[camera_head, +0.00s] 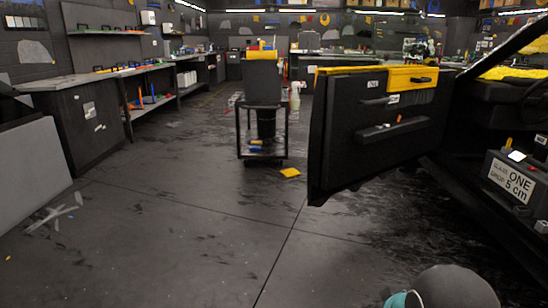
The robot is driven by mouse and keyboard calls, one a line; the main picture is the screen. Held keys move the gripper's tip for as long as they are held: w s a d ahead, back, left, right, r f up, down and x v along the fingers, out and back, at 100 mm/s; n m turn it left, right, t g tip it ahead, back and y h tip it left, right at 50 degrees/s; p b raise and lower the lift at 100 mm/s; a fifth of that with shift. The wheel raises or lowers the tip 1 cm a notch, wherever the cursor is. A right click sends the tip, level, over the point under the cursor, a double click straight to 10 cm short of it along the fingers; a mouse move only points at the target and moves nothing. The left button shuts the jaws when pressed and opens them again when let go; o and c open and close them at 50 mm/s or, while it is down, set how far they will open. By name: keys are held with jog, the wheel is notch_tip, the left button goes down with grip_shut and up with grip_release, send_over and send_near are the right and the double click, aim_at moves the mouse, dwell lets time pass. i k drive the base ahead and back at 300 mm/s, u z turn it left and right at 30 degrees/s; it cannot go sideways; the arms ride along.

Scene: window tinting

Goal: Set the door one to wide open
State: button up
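The car door (350,145) at the right of the head view is black and stands swung out from the car body. Its inner side faces me, with a yellow panel or cloth along the upper edge (408,79) and a dark handle bar (393,130) lower down. Small white labels sit near its top, too small to read surely. A sign in the car (511,180) reads "GLASS ONE DROP 5 cm". The door's hinge side is partly hidden by the car. My gripper is out of view; only a rounded grey and teal part, likely of my arm, shows at the bottom right.
A black cart (263,100) stands left of the door, with a yellow piece (290,172) on the floor beside it. Workbenches (75,125) line the left wall. Film scraps (55,215) lie on the floor at left. The middle floor is clear.

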aim_at(346, 149)
jog(key=u, duration=1.05)
jog(key=i, duration=3.2)
jog(key=z, duration=1.45)
jog(key=i, duration=0.65)
jog(key=z, duration=0.35)
